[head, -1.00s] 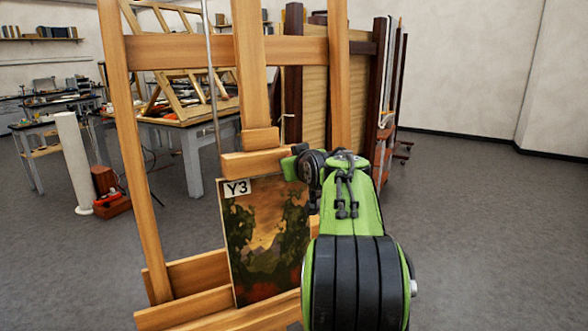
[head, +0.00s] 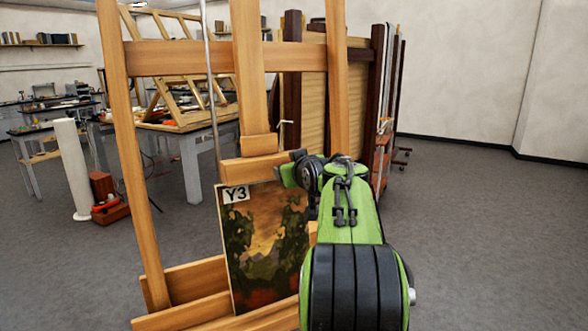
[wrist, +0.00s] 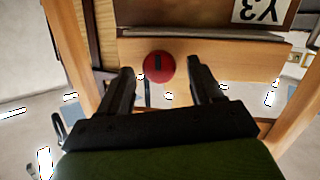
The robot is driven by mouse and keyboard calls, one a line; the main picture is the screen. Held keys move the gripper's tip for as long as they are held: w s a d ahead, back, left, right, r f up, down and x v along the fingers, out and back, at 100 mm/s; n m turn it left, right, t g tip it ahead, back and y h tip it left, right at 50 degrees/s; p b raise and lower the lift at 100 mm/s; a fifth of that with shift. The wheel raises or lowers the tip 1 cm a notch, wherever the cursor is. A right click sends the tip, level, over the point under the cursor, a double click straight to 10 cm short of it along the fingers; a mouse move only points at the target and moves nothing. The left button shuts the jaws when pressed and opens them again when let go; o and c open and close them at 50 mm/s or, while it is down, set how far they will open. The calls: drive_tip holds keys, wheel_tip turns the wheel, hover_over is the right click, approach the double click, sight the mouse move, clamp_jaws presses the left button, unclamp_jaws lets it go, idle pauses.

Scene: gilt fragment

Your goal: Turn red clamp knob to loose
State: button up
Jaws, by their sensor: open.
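The red clamp knob (wrist: 158,66) shows in the wrist view as a round red disc with a dark slot or bar on its face. It sits in front of a wooden bar (wrist: 220,55) of the easel. My gripper (wrist: 161,82) is open, with one dark finger to each side of the knob. I cannot tell whether either finger touches it. In the head view my gripper is at the easel's upper clamp block (head: 262,167), and the knob cannot be made out there.
The wooden easel (head: 124,150) holds a painting (head: 262,250) with a white Y3 label (head: 235,194), just below my gripper. A grey-legged table (head: 190,165) stands behind left, and framed panels (head: 312,100) behind. The floor (head: 480,240) at right is clear.

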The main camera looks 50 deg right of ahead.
drive_tip(key=v, duration=1.5)
drive_tip(key=shift+s, duration=0.35)
drive_tip(key=shift+a, duration=0.15)
